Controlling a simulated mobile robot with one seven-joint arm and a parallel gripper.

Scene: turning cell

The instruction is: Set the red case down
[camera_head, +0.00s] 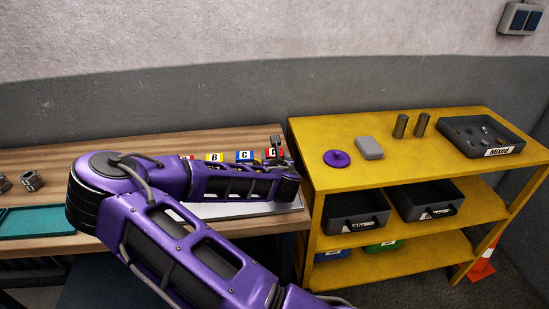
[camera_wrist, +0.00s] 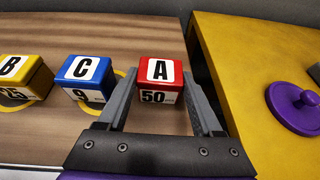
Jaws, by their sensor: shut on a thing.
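The red case (camera_wrist: 159,75) has a white label with "A" on top and "50" on its front. In the wrist view it sits between the two fingers of my gripper (camera_wrist: 160,92), which is shut on it. In the head view the red case (camera_head: 273,153) shows partly at the right end of the wooden bench, behind my purple arm. My gripper (camera_head: 277,145) is mostly hidden there. I cannot tell whether the case touches the bench top.
Left of it stand a blue case (camera_wrist: 87,78) marked C and a yellow case (camera_wrist: 24,77) marked B, on yellow rings. The yellow shelf (camera_head: 305,165) adjoins on the right, carrying a purple lidded disc (camera_head: 337,159), a grey block (camera_head: 369,148) and a "Mixed" tray (camera_head: 503,151).

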